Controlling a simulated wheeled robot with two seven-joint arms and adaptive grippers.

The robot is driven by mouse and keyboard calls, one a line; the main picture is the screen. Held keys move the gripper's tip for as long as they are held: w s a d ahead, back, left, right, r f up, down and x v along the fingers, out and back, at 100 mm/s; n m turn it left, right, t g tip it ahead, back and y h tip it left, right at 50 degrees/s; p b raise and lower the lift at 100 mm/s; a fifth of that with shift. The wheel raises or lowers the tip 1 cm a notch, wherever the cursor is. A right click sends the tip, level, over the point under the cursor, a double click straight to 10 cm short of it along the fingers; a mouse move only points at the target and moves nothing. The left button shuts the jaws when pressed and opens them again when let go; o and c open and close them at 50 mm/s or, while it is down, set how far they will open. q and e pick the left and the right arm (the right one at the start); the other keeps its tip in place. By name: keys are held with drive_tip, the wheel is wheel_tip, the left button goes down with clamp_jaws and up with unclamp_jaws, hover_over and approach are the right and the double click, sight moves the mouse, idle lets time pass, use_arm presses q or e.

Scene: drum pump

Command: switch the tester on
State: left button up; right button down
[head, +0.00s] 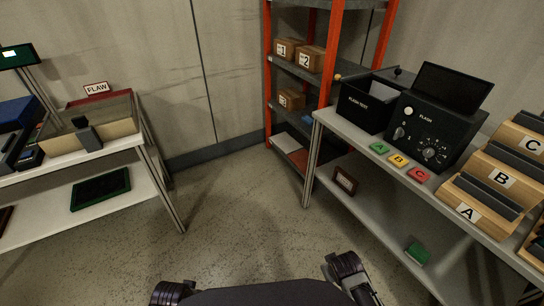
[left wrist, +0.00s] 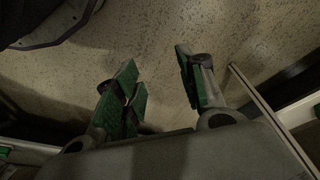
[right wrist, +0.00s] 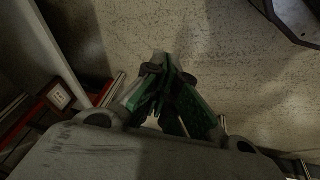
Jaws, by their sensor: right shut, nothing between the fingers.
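Neither gripper is at the tester.
An orange-framed shelf (head: 268,75) stands behind. Another bench (head: 110,149) is at left. The floor between is clear.

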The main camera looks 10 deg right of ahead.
use_arm(q)
drive_tip(key=s+d+f+b, duration=0.1)
drive_tip(key=s+f, duration=0.1)
drive_tip(key=f, duration=0.4)
drive_tip(key=s+d+f+g+b, duration=0.1)
drive_tip(key=s+f+b, duration=0.1)
drive_tip(key=f, duration=0.4)
drive_tip(key=shift+s+d+f, duration=0.15)
drive_tip(key=shift+d+f, duration=0.1)
drive_tip(key=shift+f, duration=0.05)
use_arm(e)
drive_tip(key=w+d+r+n+t+h, duration=0.2)
drive_tip(key=w+d+r+h, duration=0.2)
drive_tip(key=w+r, duration=0.7)
drive_tip(key=w+d+r+n+t+h, duration=0.2)
drive_tip(key=w+d+r+t+h, duration=0.1)
drive_tip(key=w+d+r, duration=0.6)
drive_tip(key=w+d+r+n+t+h, duration=0.2)
drive_tip(key=w+d+r+h, duration=0.3)
drive_tip(key=w+r, duration=0.8)
drive_tip(key=shift+w+d+r+t, duration=0.35)
drive_tip(key=shift+d+t, duration=0.35)
drive_tip(key=shift+d, duration=0.45)
use_arm(q)
drive_tip(key=shift+d, duration=0.1)
use_arm(e)
drive_tip(key=shift+s, duration=0.1)
